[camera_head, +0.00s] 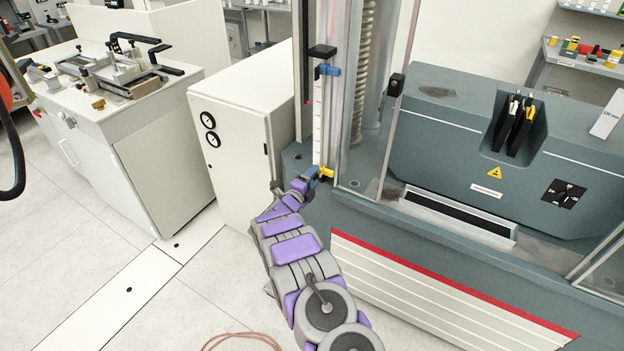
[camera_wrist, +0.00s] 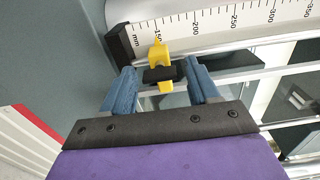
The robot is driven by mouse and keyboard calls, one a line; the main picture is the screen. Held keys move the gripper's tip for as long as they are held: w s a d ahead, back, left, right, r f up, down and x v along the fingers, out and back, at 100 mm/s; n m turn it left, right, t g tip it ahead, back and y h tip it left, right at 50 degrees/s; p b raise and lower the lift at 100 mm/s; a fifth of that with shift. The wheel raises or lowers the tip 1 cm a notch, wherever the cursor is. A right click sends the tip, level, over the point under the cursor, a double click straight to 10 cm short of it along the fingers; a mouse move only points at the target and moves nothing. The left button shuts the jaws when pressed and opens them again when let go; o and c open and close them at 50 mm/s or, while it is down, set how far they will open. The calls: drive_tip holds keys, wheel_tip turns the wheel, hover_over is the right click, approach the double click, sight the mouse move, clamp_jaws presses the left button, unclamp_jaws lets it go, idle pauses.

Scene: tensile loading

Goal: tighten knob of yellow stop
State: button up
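The yellow stop (camera_wrist: 159,54) sits on the rod beside the white mm scale, near its 150 mark in the wrist view. Its black knob (camera_wrist: 164,74) faces my gripper (camera_wrist: 160,71). My gripper's two blue fingers stand apart, one on each side of the knob. A gap shows on each side, so the fingers do not appear to grip it. In the head view the yellow stop (camera_head: 326,172) is low on the machine's left column, with my gripper (camera_head: 312,173) just left of it. The knob cannot be made out there.
A blue stop (camera_head: 329,70) sits higher on the same scale (camera_head: 318,120). A clear guard (camera_head: 372,110) stands close to the right of the yellow stop. A white cabinet (camera_head: 235,140) with gauges stands left of the machine. Floor (camera_head: 200,290) is open at the lower left.

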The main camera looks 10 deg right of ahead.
drive_tip(key=shift+o, duration=0.4)
drive_tip(key=shift+a, duration=0.1)
drive_tip(key=p+v, duration=0.3)
drive_tip(key=v, duration=1.4)
